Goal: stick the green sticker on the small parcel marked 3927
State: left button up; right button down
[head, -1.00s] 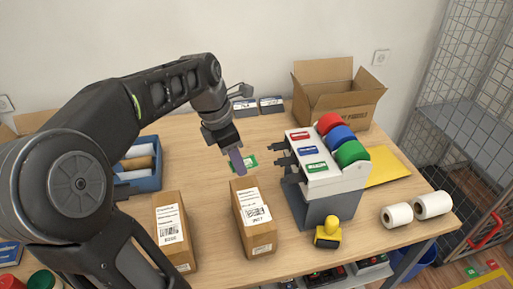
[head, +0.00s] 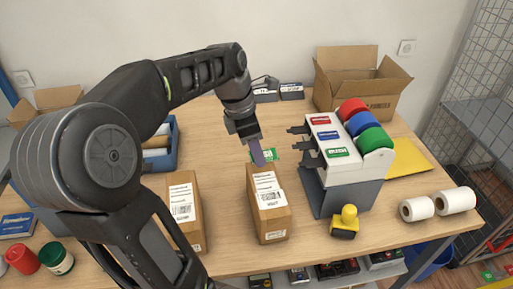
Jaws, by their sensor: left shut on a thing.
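The gripper points down just above the far end of a small brown parcel (head: 272,226). From this angle I cannot tell whether the sticker touches it. This parcel has a white label with a barcode; its number is too small to read surely. A second brown parcel (head: 190,225) with a white label stands to its left, partly hidden by my arm. My right gripper is not in view.
A dispenser (head: 335,165) with red, blue and green rolls stands right of the parcels. A yellow-handled stamp (head: 345,222) and white rolls (head: 452,200) are near the front right. An open carton (head: 352,95) stands behind. A blue bin (head: 172,150) is partly behind my arm.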

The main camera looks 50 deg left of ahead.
aim_at(256, 174)
pick_arm(q)
notch_tip(256, 174, down, 3)
jog(key=shift+b, duration=0.95)
jog(key=shift+f+b, duration=0.5)
jog(key=shift+f, duration=0.65)
jog(key=o, duration=0.8)
jog(key=shift+r, duration=0.1)
jog(key=shift+p+v, duration=2.4)
jog(key=shift+v, duration=0.3)
